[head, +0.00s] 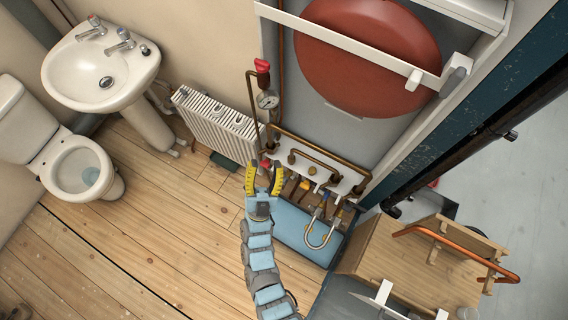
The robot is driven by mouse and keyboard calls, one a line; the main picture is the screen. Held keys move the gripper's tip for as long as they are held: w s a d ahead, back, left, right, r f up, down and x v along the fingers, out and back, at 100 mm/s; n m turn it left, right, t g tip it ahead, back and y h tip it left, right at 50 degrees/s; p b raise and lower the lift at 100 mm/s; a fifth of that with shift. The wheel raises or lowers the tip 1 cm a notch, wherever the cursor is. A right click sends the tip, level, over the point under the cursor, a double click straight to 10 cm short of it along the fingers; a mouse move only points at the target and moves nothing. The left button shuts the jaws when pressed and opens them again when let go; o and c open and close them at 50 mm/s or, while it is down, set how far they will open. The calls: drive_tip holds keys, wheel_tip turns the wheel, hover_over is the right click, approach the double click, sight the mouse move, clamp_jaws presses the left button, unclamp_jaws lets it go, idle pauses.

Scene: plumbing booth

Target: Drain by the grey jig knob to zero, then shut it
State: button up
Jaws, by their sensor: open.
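My gripper (264,170), with yellow fingers, is open and empty in the head view, at the left end of the pipe jig. The jig is a white board (346,184) carrying copper pipes (318,160). A small red knob (265,162) shows between or just behind my fingertips; I cannot tell whether they touch it. A brass-coloured fitting (291,158) and a smaller fitting (312,170) sit to its right. I cannot make out a grey knob for certain; it may be hidden by my fingers. A round pressure gauge (267,101) stands above, its needle too small to read.
A red-handled valve (262,66) sits above the gauge. Several coloured-handled tools (304,186) and a blue mat (290,235) lie right of my arm. A white radiator (218,126) is at left, a red vessel (366,55) above, a wooden stand (400,260) at lower right.

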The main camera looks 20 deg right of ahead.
wheel_tip(320, 180, down, 15)
drive_tip(key=w+d+m+g+b, duration=0.1)
drive_tip(key=w+d+g+b, duration=0.1)
drive_tip(key=g+b, duration=0.3)
drive_tip(key=n+g+y+b, duration=0.3)
drive_tip(key=g+b, duration=0.3)
drive_tip(key=b, duration=1.7)
approach(283, 183)
drive_tip(key=x, duration=0.3)
drive_tip(key=b+x, duration=0.1)
drive_tip(key=x, duration=0.3)
drive_tip(key=b+x, duration=0.1)
drive_tip(key=x, duration=0.3)
drive_tip(key=shift+r, duration=0.35)
drive_tip(key=shift+s, duration=0.1)
clamp_jaws()
